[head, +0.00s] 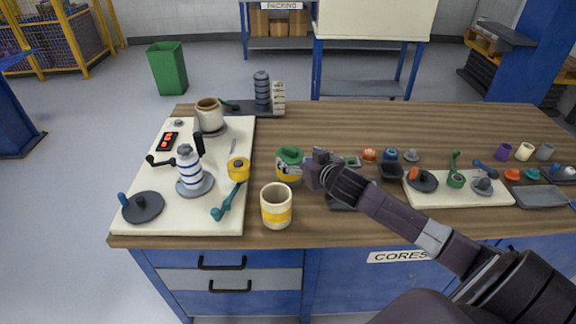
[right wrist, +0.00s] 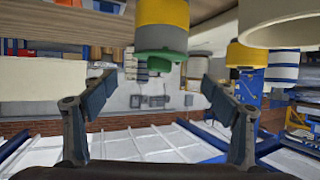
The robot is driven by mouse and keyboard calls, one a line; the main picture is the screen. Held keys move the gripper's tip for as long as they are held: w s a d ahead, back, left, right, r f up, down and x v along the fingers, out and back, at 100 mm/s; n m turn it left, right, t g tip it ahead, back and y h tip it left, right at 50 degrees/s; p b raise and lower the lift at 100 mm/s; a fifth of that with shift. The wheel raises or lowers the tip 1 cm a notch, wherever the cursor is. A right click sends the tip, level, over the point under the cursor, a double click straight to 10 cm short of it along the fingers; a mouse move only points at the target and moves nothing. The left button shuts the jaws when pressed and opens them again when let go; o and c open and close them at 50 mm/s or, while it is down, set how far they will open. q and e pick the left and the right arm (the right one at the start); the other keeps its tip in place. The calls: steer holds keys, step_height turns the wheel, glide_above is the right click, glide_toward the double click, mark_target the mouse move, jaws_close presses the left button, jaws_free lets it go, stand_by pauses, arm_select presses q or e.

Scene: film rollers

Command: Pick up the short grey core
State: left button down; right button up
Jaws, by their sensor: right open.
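A small grey cylinder (head: 545,152), which looks like the short grey core, stands at the far right of the table beside a cream one and a purple one. My right gripper (head: 312,167) is far to its left, near the table's middle. It is just right of a yellow roll with a green top (head: 289,165). In the right wrist view my right gripper (right wrist: 158,95) is open and empty. The yellow and green roll (right wrist: 160,45) shows beyond the gap between its fingers. My left gripper is not in view.
A cream and yellow cup-like roll (head: 276,208) stands near the front edge. A white board (head: 135,210) with rollers and cranks lies at left. Another white board (head: 460,190) with small parts lies at right.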

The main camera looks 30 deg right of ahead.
mark_target(296, 164)
steer(key=w+f, duration=0.1)
steer(key=f, duration=0.2)
steer(key=w+f, duration=0.1)
steer(key=f, duration=0.1)
steer(key=shift+w+d+f, duration=0.2)
steer(key=shift+w+f, duration=0.05)
steer(key=shift+w, duration=0.05)
steer(key=x, duration=0.5)
steer(key=shift+p, duration=0.3)
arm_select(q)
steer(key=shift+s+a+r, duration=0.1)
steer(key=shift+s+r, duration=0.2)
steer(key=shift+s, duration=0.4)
arm_select(e)
steer(key=shift+s, duration=0.1)
steer(key=shift+c, duration=0.5)
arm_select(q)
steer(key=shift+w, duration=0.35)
arm_select(e)
steer(key=c, duration=1.3)
